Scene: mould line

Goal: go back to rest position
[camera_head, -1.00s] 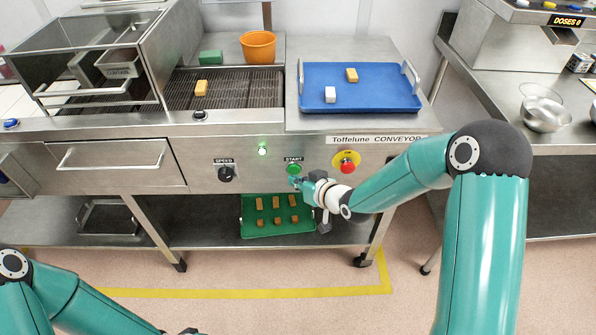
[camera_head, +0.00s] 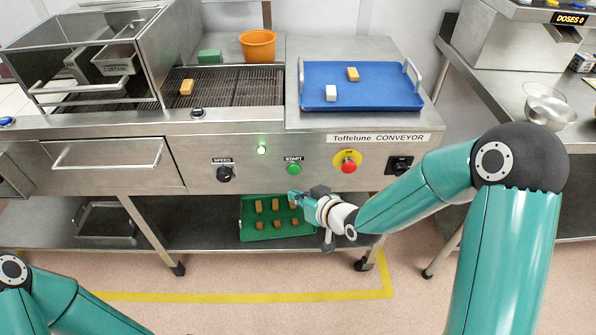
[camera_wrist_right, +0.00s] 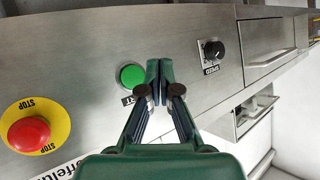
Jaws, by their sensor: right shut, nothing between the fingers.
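My right gripper (camera_head: 292,197) is shut and empty, in front of the conveyor's front panel and below the green start button (camera_head: 294,169). In the right wrist view the shut fingertips (camera_wrist_right: 159,66) appear beside the green button (camera_wrist_right: 132,77); whether they touch it cannot be told there, but the head view shows them apart. My left arm (camera_head: 60,300) shows at the lower left of the head view, and its gripper is out of the frame.
The red stop button (camera_head: 348,167) and speed knob (camera_head: 225,174) sit on the same panel. A green tray (camera_head: 246,234) with several brown pieces is on the lower shelf. A blue tray (camera_head: 390,98) lies on top. A tan block (camera_head: 187,87) is on the belt.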

